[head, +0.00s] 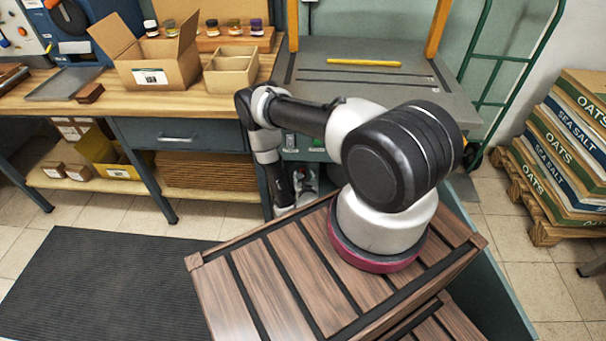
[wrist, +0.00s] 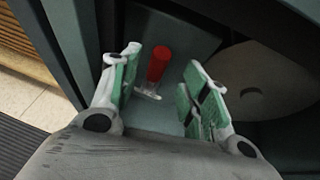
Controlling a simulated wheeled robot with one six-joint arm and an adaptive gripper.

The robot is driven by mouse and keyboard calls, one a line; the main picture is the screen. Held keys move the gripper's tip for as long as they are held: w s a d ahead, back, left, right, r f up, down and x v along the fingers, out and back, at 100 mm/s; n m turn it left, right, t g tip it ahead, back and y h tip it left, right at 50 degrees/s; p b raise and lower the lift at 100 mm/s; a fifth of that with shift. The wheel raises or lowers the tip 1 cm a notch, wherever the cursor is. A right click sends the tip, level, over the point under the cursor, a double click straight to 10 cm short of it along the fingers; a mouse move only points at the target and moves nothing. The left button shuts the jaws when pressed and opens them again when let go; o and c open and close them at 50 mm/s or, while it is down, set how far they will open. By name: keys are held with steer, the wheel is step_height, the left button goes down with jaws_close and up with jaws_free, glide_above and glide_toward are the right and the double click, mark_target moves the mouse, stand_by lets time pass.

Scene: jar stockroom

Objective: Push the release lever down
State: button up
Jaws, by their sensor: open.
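The release lever (wrist: 158,64) shows in the wrist view as a red grip with a pale metal piece at its lower end, in a dark recess. My gripper (wrist: 166,78) is open, with one green-padded finger on each side of the lever in the picture. Nothing is held. The lever appears nearer the left finger; I cannot tell whether either finger touches it. In the head view my arm reaches down in front of the grey-topped station (head: 370,52), and the lever cannot be made out there.
A wooden workbench (head: 110,98) with an open cardboard box (head: 160,72) stands at left. A yellow bar (head: 364,63) lies on the station's top. A pallet (head: 540,222) of sacks stands at right. Floor around the dark mat (head: 110,285) is clear.

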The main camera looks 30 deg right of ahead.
steer(key=x, duration=0.5)
steer(key=shift+w+f, duration=0.1)
steer(key=shift+w, duration=0.05)
steer(key=shift+c, duration=0.2)
jaws_close()
